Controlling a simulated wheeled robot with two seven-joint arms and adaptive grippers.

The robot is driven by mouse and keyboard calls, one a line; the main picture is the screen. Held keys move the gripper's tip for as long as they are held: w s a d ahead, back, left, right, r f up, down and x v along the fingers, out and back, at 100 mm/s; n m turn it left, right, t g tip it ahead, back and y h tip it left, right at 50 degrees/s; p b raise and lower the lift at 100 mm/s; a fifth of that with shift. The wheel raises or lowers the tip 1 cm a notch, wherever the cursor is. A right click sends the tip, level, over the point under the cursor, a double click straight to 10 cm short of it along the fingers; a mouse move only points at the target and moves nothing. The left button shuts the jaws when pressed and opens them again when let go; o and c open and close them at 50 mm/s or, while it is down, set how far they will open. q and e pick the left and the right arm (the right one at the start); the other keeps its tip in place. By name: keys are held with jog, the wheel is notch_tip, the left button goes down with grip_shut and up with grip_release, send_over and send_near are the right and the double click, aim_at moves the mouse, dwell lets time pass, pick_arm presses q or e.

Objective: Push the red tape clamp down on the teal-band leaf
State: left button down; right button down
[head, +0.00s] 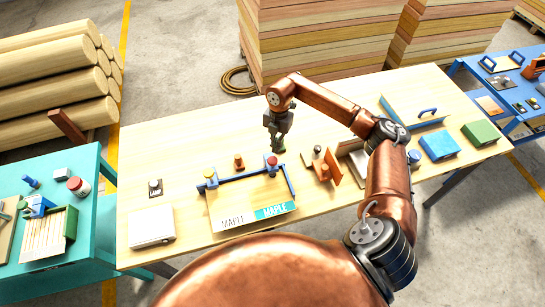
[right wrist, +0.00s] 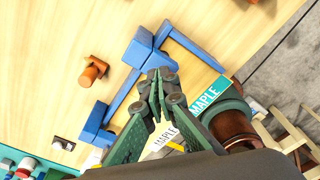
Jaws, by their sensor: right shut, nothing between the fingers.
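The teal-band leaf, marked MAPLE, shows its teal band (head: 274,210) at the front of the blue jig, right of a white-band MAPLE leaf (head: 236,222). The teal band also shows in the right wrist view (right wrist: 211,94). The red tape clamp (head: 272,161) stands at the right end of the blue crossbar (head: 240,175); a yellow-topped clamp (head: 210,174) stands at the left end. My right gripper (head: 279,148) is shut and empty, just above and behind the red clamp; contact is unclear. In the right wrist view, my fingers (right wrist: 157,82) hide the red top. My left gripper is out of view.
A copper-coloured peg (head: 239,161) stands behind the crossbar. An orange upright piece (head: 326,165) and a tray are to the right. A white box (head: 151,226) and a small device (head: 155,187) lie left.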

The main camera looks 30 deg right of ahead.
notch_tip(320, 180, up, 12)
jog(key=d, duration=0.1)
jog(key=shift+w+f, duration=0.25)
jog(key=shift+w, duration=0.15)
dwell(0.6)
